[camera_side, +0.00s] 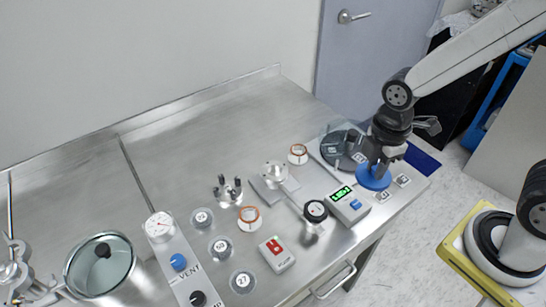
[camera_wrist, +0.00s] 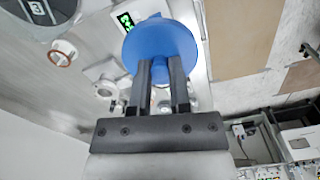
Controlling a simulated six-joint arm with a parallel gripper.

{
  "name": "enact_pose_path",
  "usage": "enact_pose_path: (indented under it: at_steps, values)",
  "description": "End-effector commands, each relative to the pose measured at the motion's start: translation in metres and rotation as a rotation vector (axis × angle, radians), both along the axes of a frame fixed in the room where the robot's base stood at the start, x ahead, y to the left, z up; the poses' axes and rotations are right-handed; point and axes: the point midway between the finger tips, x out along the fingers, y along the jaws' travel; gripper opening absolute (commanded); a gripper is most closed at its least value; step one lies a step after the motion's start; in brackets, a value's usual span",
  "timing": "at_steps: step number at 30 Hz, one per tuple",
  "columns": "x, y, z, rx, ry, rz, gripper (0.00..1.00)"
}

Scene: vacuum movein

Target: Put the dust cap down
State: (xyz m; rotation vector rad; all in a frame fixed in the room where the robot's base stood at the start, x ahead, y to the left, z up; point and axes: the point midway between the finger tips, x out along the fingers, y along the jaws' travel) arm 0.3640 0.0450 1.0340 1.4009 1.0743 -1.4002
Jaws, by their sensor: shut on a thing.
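The dust cap is a blue disc (camera_side: 373,178) with a raised grip, at the right end of the steel bench in the side view. My gripper (camera_side: 384,160) points down and is shut on it. In the wrist view the blue cap (camera_wrist: 160,45) fills the space past my two dark fingers (camera_wrist: 162,85), which grip its central knob. The side view does not clearly show whether the cap touches the bench top or hangs just above it.
A green-lit meter (camera_side: 348,203) stands just left of the cap. A dark round plate (camera_side: 342,147) lies behind it. Small labelled tiles (camera_side: 403,180) lie near the bench's right edge. The bench's back left is bare.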

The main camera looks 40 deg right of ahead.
Motion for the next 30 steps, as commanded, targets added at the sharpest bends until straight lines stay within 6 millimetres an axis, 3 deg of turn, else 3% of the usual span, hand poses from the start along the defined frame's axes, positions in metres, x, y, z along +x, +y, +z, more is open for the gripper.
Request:
enact_pose_path:
  at_steps: [6, 14, 30]
  values:
    - [-0.007, -0.006, -0.006, 0.000, 0.000, 0.000, 0.00]
    - [-0.001, -0.005, -0.008, 0.000, -0.001, 0.000, 0.00]
    - [0.052, 0.001, -0.032, 0.000, 0.001, 0.000, 0.00]
